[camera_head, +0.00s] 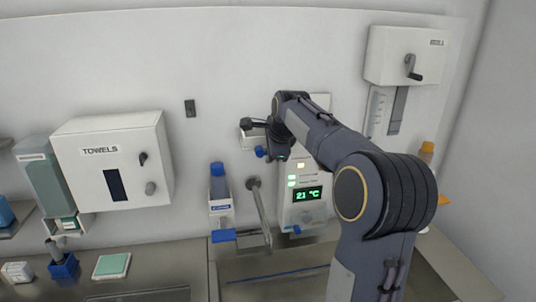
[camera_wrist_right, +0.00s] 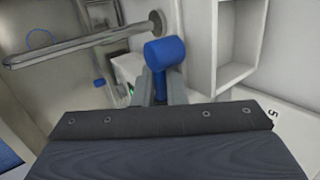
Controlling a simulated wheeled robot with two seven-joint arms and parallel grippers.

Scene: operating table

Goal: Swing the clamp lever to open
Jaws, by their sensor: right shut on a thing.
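A small white wall fitting (camera_head: 249,141) is on the back wall, partly hidden by my right arm. A blue knob (camera_head: 261,152), which looks like the clamp lever's handle, sits at it. In the right wrist view the blue handle (camera_wrist_right: 165,54) is a short cylinder standing between the fingertips. My right gripper (camera_wrist_right: 161,92) is shut on this blue handle. In the head view my right gripper (camera_head: 262,133) is at the fitting, and its fingers are hard to make out. The lever's pivot is hidden. My left gripper is not in view.
A towel dispenser (camera_head: 120,190) hangs to the left. A temperature unit (camera_head: 303,205) is just below my right wrist. A metal faucet (camera_head: 262,210) and a blue-capped bottle (camera_head: 218,185) are below the fitting. A crank box (camera_head: 402,55) hangs at upper right.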

